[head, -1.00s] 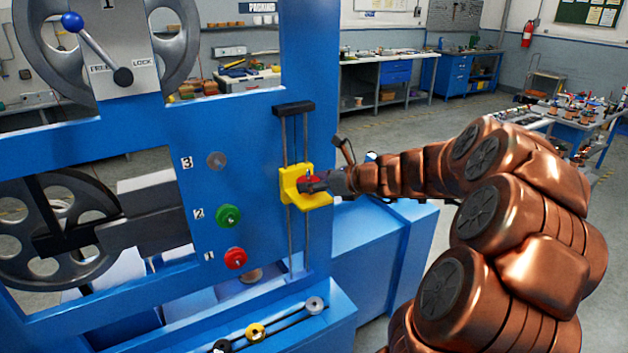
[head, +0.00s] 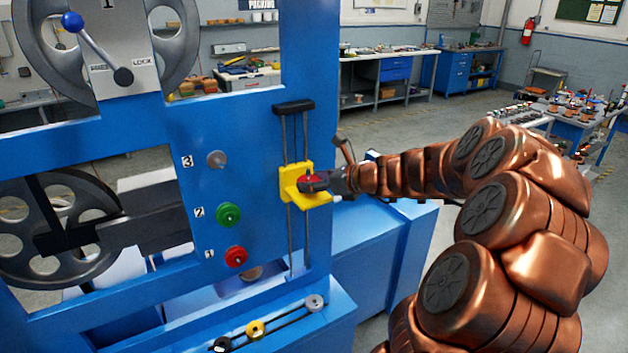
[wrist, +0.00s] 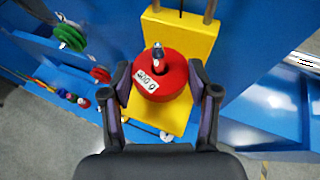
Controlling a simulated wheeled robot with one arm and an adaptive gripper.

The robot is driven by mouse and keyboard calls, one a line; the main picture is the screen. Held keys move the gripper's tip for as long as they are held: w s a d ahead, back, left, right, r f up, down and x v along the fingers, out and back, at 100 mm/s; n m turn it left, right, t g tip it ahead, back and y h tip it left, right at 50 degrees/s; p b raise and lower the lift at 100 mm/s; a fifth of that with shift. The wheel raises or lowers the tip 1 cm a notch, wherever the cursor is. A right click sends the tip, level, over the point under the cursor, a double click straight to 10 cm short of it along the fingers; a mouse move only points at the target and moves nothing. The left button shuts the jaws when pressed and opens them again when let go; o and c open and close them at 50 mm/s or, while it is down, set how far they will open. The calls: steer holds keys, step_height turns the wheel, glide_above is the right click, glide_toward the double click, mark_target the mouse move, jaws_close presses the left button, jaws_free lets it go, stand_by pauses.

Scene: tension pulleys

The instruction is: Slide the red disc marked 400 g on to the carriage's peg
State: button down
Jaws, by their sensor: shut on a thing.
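The red disc (wrist: 160,79) has a white label with "g" readable and its digits partly blurred. My gripper (wrist: 160,88) is shut on it, one finger on each side. In the head view the disc (head: 308,184) is at the yellow carriage (head: 293,204), with my gripper (head: 324,183) reaching in from the right. In the wrist view the carriage's peg (wrist: 157,54) shows through the disc's middle, so the disc appears to be around it. The carriage's yellow shelf (wrist: 176,124) lies below the disc. I cannot tell whether the disc touches the shelf.
The carriage rides on two vertical rods (head: 290,135) on the blue frame (head: 250,120). A green disc (head: 228,215) and another red disc (head: 235,256) sit on the panel to the left. A slotted rail with small knobs (head: 255,328) is below.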

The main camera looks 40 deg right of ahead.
steer(key=shift+a+f+b, duration=0.1)
steer(key=shift+f+b, duration=0.4)
steer(key=shift+f, duration=0.6)
stand_by(0.5)
steer(key=shift+c, duration=1.1)
jaws_free()
steer(key=v, duration=1.2)
